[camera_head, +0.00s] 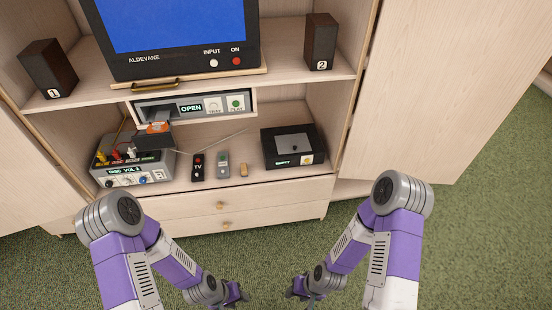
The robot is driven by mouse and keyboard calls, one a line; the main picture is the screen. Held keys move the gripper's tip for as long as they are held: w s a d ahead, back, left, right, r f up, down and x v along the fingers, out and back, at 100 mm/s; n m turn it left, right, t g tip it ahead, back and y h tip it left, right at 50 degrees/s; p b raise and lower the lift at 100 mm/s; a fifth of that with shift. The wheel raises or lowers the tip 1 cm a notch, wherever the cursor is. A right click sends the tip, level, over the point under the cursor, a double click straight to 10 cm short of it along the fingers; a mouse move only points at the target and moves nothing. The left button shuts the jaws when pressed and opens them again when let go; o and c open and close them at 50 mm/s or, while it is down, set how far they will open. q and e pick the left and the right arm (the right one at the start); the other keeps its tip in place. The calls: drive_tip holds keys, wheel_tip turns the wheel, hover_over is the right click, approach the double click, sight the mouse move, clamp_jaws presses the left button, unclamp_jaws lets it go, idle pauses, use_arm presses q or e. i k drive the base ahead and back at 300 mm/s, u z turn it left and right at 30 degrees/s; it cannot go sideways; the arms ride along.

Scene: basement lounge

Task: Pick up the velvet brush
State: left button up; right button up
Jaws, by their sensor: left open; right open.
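A small tan, block-like item (244,170), which looks like the velvet brush, lies on the lower shelf of the wooden cabinet (185,200). It is between a grey remote and a black box, apart from both. It is too small to make out bristles. My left gripper (240,291) and my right gripper (291,291) are low in the head view, over the carpet in front of the cabinet. Both are open, with nothing seen in them, and well short of the shelf.
A black TV remote (197,167) and the grey remote (223,164) lie left of the tan item. The black box (292,147) stands right. A grey unit (135,165) with cables is at left. An open disc player (215,104) is above. Closed drawers (270,208) are below.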

sight(243, 167)
drive_tip(key=z, duration=0.1)
drive_tip(key=i, duration=0.85)
drive_tip(key=u, duration=0.9)
drive_tip(key=i, duration=0.45)
drive_tip(key=u, duration=0.35)
